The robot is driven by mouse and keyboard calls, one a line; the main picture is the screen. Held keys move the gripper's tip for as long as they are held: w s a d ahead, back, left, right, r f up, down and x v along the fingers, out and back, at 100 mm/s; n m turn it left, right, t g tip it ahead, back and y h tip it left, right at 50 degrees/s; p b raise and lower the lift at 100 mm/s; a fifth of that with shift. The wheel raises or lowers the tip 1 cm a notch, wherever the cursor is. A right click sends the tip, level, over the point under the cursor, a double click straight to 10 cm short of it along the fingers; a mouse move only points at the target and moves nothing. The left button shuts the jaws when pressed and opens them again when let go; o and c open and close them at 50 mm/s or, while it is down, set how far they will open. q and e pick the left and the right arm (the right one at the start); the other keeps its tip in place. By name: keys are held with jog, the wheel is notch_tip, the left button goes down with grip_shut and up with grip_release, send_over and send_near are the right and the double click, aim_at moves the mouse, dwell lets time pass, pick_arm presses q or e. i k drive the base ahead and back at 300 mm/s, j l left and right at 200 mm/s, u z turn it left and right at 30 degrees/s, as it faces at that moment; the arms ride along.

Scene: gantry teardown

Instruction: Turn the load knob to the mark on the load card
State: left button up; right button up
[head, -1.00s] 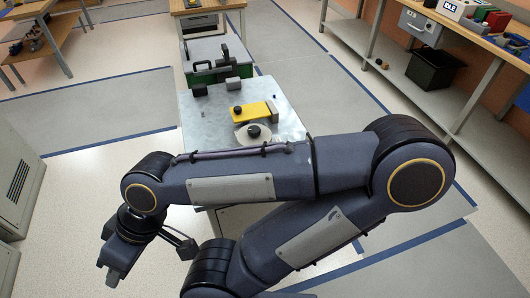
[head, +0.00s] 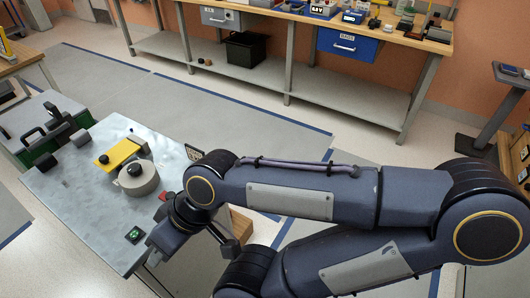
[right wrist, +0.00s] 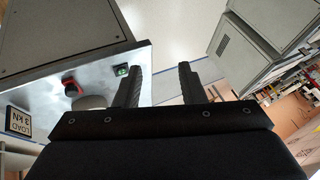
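The load card (right wrist: 18,121) reads "LOAD 3 KN" at the left of the right wrist view; in the head view a small dark-framed card (head: 193,152) stands at the bench's far right edge. A grey round dial with a black knob (head: 135,171) sits on the bench. A red and black knob (head: 165,195) is partly hidden behind my right arm; it also shows in the right wrist view (right wrist: 70,86). I cannot tell which is the load knob. My right gripper (right wrist: 160,82) is open and empty, its fingers apart, near the bench's front right corner. My left gripper is out of view.
A long workbench (head: 270,22) with a blue drawer (head: 347,45) stands behind. A black bin (head: 246,48) sits on its lower shelf.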

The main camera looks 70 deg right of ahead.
aim_at(135, 169)
jog(key=i+z, duration=0.15)
jog(key=z, duration=0.3)
jog(key=i+j+z, duration=0.1)
jog(key=z, duration=0.4)
jog(key=i+j+z, duration=0.1)
jog(key=z, duration=0.35)
jog(key=i+j+z, duration=0.1)
jog(key=j+z, duration=0.15)
jog(key=z, duration=0.25)
jog(key=j+z, duration=0.15)
jog(key=z, duration=0.3)
jog(key=l+u, duration=0.1)
jog(key=u, duration=0.8)
jog(key=l+u, duration=0.15)
jog(key=u, duration=0.3)
jog(key=k+u, duration=0.1)
jog(key=u, duration=0.35)
